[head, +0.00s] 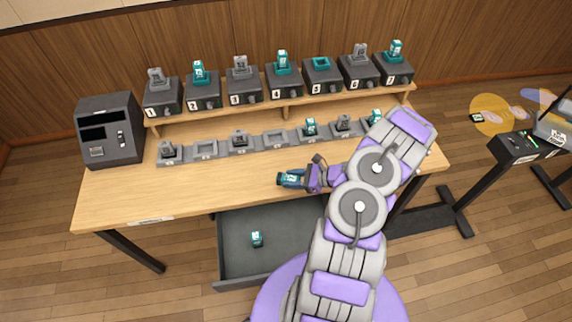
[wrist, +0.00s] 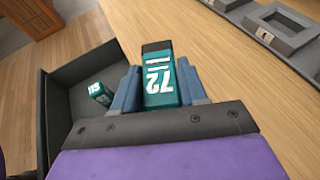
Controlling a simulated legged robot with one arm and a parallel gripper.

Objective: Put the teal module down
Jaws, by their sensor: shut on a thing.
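The wrist view shows the module between the two blue fingers. In the head view the held module (head: 288,179) is over the front part of the wooden desk (head: 130,200), in front of the row of grey cradles. I cannot tell whether it touches the desktop. Another teal module (head: 257,239) lies in the open dark drawer (head: 235,268) below the desk front. That module (wrist: 99,94) also shows in the wrist view, at the left.
Empty grey cradles stand second (head: 205,149) and fourth (head: 275,137) from the left; others hold grey or teal modules. Numbered black boxes line the raised shelf; box 5 (head: 322,76) has an empty teal socket. A dark machine (head: 108,130) stands left. The front-left desktop is clear.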

